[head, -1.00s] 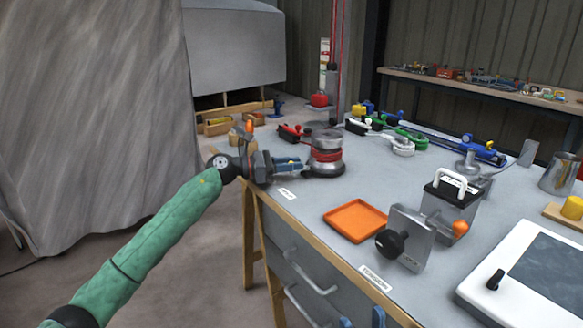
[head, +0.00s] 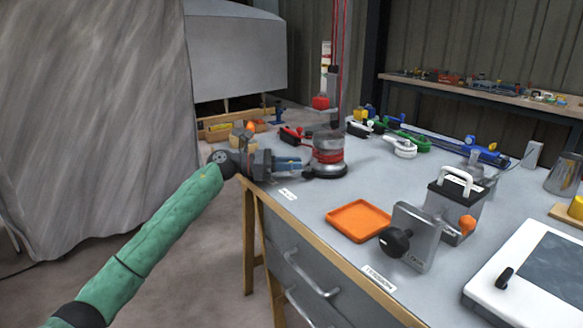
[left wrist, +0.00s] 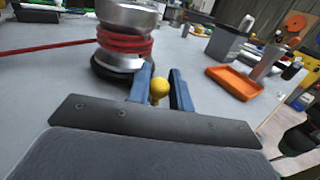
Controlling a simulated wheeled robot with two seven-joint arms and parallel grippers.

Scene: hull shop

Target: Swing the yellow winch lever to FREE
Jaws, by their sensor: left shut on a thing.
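The winch (head: 329,150) is a silver drum on a dark round base with red rope wound on it. It stands near the bench's left end and also shows large in the left wrist view (left wrist: 125,40). The yellow lever's round knob (left wrist: 159,87) sits between the blue fingers of my left gripper (left wrist: 162,74), which is shut on it beside the winch base. In the head view my left gripper (head: 290,164) reaches the winch from the left and hides the lever. The FREE marking cannot be made out. My right gripper is not in view.
An orange tray (head: 359,220) lies on the bench right of the winch. Beyond it stand a metal plate with a black knob (head: 394,241) and a white-handled box (head: 455,200). A red rope (left wrist: 45,46) runs left from the winch. Bench between winch and tray is clear.

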